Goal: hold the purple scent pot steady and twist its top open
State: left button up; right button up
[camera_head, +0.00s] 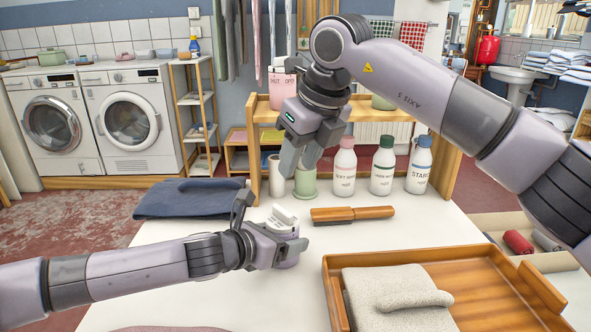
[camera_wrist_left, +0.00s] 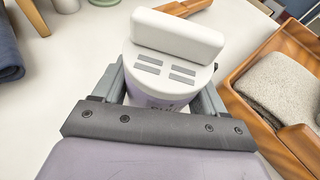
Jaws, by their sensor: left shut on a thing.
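The purple scent pot stands upright on the white table, with a white top (camera_head: 284,216) that carries a raised grip bar; this top (camera_wrist_left: 172,65) also shows in the left wrist view. Its purple body (camera_wrist_left: 140,97) is partly hidden by the top and my gripper. My left gripper (camera_head: 284,252) is shut around the pot's body, one finger on each side, below the top. My right gripper (camera_head: 302,164) hangs behind and above the pot, apart from it. It points down with a gap between its fingers and nothing held, in front of or over a green pot.
A wooden brush (camera_head: 372,212) lies right of the pot. A wooden tray (camera_head: 335,281) with grey cloth (camera_head: 385,298) is at the front right. A green pot (camera_head: 306,188), a pale cylinder (camera_head: 276,182) and bottles (camera_head: 343,172) stand behind. Folded blue cloth (camera_head: 185,198) lies at the left.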

dwell(0.3)
pick_arm(q)
jog(key=o, duration=1.2)
